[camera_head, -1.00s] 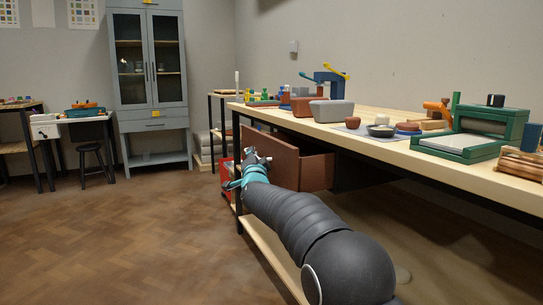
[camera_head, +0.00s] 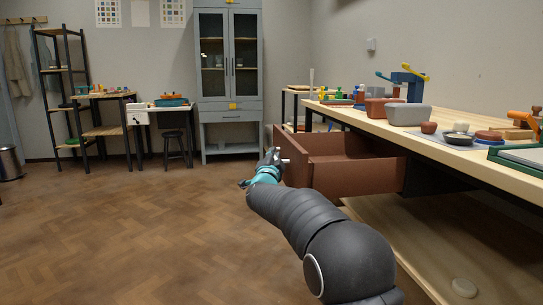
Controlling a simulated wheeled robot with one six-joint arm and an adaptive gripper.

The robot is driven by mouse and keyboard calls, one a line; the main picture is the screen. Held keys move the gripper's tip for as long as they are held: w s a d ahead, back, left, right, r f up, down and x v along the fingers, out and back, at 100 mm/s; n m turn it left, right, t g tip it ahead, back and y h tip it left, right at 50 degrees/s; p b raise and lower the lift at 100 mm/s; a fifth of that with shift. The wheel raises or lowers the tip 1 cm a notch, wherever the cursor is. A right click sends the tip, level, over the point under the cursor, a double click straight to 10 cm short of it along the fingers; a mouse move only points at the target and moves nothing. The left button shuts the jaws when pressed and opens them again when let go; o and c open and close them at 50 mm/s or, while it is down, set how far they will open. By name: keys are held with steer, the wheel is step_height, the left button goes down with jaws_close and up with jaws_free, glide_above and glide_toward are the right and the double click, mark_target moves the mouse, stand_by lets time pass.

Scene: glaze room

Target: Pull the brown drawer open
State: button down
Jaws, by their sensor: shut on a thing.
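The brown drawer (camera_head: 350,178) sits under the long wooden workbench at the right and stands well out from it. Its side wall and part of its inside show, and the inside I can see looks empty. My gripper (camera_head: 279,160), dark with teal parts, is at the drawer's front face and is shut on the pale handle (camera_head: 285,161). My arm reaches up to it from the lower right. The fingertips are small in the picture and partly hidden by my wrist.
The workbench top (camera_head: 370,124) holds a grey bin (camera_head: 408,114), a bowl (camera_head: 459,138) and other items. A grey cabinet (camera_head: 230,90) and a black stool (camera_head: 174,145) stand at the back. The floor to the left of the drawer is clear.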

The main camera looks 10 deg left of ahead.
steer(key=c, duration=1.2)
jaws_free()
steer(key=shift+a, duration=0.1)
steer(key=shift+s, duration=0.1)
steer(key=v, duration=1.2)
steer(key=shift+a, duration=0.1)
